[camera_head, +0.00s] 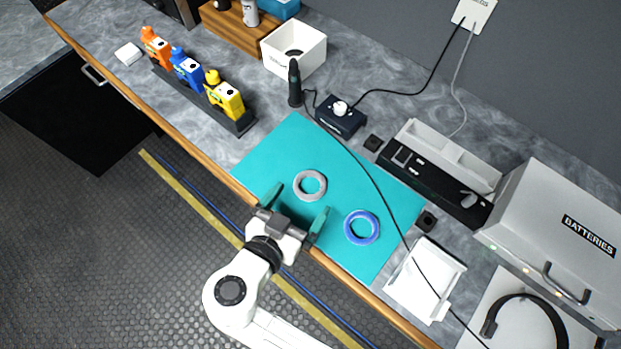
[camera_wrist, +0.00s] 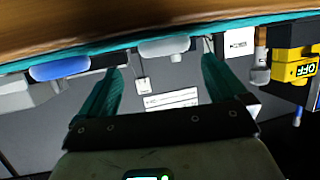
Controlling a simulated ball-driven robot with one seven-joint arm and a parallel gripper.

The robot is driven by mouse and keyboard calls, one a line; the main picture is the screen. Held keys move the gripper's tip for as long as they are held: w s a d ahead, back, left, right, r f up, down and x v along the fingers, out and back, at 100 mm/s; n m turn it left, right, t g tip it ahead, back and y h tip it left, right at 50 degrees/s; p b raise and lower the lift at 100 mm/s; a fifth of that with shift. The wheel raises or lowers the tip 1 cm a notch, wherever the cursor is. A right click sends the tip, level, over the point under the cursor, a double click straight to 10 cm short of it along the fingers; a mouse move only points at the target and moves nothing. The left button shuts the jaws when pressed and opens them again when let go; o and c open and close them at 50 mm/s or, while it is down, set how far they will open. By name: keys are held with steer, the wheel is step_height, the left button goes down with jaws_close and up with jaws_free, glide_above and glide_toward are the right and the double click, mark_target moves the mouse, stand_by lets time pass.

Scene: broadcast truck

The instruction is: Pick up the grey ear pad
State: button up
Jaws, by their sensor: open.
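The grey ear pad (camera_head: 310,181) is a ring lying flat on the teal mat (camera_head: 290,142). It also shows edge-on in the wrist view (camera_wrist: 164,47), beyond and between my fingertips. A blue ring-shaped pad (camera_head: 348,232) lies on the same mat to its lower right; it shows at the left of the wrist view (camera_wrist: 60,69). My gripper (camera_head: 296,208) is open, with its two teal fingers spread wide over the mat's front edge. It is empty, and the grey ear pad is just past the fingertips in the head view. The gripper's height above the mat is hard to tell.
A black cable (camera_head: 375,185) crosses the mat's right side. A white tray (camera_head: 440,308) stands to the right, near a batteries case (camera_head: 560,225). The mat around the grey pad is clear.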

mark_target(316, 175)
steer(key=p+x, duration=0.1)
steer(key=x, duration=0.3)
steer(key=shift+w+a+r+p, duration=0.1)
steer(key=shift+w+a+p, duration=0.1)
steer(key=shift+a+p, duration=0.15)
steer(key=shift+w+d+f, duration=0.25)
steer(key=shift+w+f, duration=0.05)
steer(key=shift+w, duration=0.2)
steer(key=shift+c, duration=0.3)
steer(key=c, duration=1)
